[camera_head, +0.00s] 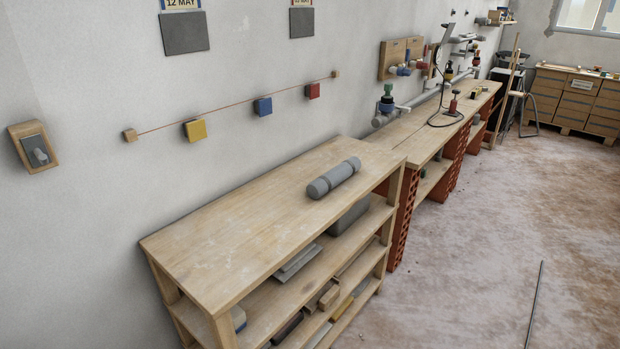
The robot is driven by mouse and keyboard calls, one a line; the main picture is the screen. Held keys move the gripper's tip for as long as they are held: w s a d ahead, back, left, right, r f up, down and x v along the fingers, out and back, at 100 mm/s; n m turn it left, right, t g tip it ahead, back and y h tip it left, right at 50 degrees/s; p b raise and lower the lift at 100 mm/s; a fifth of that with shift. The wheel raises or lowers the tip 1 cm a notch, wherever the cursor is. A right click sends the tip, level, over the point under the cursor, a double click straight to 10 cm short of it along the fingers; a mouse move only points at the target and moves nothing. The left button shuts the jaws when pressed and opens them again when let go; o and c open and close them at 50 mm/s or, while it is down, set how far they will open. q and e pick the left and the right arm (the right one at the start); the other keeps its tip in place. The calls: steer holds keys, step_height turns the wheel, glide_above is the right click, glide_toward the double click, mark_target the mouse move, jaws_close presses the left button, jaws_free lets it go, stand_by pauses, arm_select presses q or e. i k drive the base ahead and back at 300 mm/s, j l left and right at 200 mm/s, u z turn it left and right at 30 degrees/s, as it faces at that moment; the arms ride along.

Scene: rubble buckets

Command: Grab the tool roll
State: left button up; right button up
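The tool roll (334,178) looks like a grey rolled cylinder with darker bands around it. It lies on its side on the top board of a wooden shelf unit (215,255), toward the right end of that board. Nothing touches it except the board. Neither of my grippers shows in the head view.
Lower shelves hold a grey bin (348,215), flat grey slabs (297,262) and several small blocks. A long workbench (425,130) on red bricks continues behind. A thin dark rod (535,303) lies on the floor. The floor at right is mostly clear.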

mark_target(319, 187)
steer(key=i+l+u, duration=0.1)
steer(key=u, duration=1.25)
steer(key=l+u, duration=0.9)
steer(key=k+l+u, duration=0.15)
steer(key=l+u, duration=0.15)
steer(key=k+l+u, duration=0.35)
steer(key=l, duration=0.2)
steer(key=k+l+u, duration=0.15)
steer(key=l, duration=0.15)
steer(key=k+l+u, duration=0.1)
steer(key=k+l, duration=0.3)
steer(key=l, duration=0.15)
steer(key=k+l+u, duration=0.1)
steer(key=k+l, duration=0.25)
steer(key=l, duration=0.15)
